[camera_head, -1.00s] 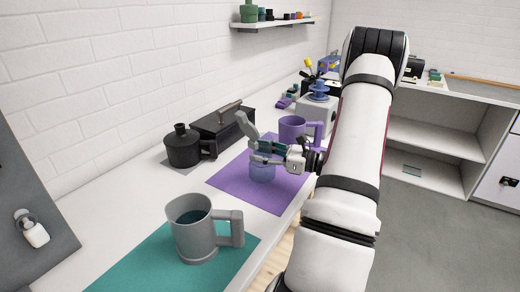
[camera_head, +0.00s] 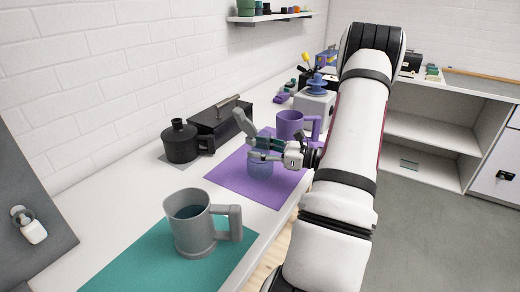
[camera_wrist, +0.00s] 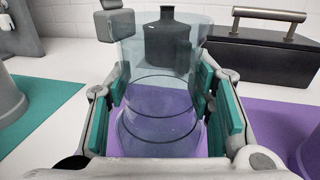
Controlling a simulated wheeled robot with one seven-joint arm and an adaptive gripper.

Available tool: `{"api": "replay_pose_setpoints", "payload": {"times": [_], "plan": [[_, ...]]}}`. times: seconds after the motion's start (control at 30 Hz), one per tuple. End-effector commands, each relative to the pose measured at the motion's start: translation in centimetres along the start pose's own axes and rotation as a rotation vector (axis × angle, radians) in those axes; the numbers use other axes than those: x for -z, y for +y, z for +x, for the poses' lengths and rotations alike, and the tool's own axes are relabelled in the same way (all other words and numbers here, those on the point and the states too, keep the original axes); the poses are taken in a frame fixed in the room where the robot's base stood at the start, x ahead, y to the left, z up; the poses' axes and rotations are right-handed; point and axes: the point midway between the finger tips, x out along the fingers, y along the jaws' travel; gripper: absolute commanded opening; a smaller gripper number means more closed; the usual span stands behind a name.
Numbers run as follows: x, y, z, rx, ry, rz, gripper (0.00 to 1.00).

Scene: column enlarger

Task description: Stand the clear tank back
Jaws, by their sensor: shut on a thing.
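The clear tank (camera_wrist: 165,95) is a see-through, bluish cylinder with dark rings, and stands upright between my fingers in the wrist view. In the head view the tank (camera_head: 260,166) shows over the purple mat (camera_head: 238,178), partly hidden by my gripper (camera_head: 262,148). In the wrist view my gripper (camera_wrist: 170,108) is shut on the tank, with green pads on both sides of it. I cannot tell whether the tank's base touches the mat.
A purple mug (camera_head: 290,125) stands behind the tank. A grey mug (camera_head: 187,235) stands on the teal mat (camera_head: 135,265) in front. A black bottle-like tank (camera_head: 180,145) and a black box with a handle (camera_head: 220,120) stand by the wall.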

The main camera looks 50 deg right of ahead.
Motion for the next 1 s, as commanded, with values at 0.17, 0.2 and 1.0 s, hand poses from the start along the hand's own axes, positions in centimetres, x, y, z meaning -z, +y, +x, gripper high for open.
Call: {"api": "replay_pose_setpoints", "payload": {"times": [0.17, 0.2, 1.0], "plan": [[-0.08, -0.01, 0.01, 0.0, -0.002, -0.001, 0.0], [-0.08, -0.01, 0.01, 0.0, -0.002, -0.001, 0.0], [0.47, -0.02, 0.02, 0.0, -0.001, -0.001, 0.0]]}}
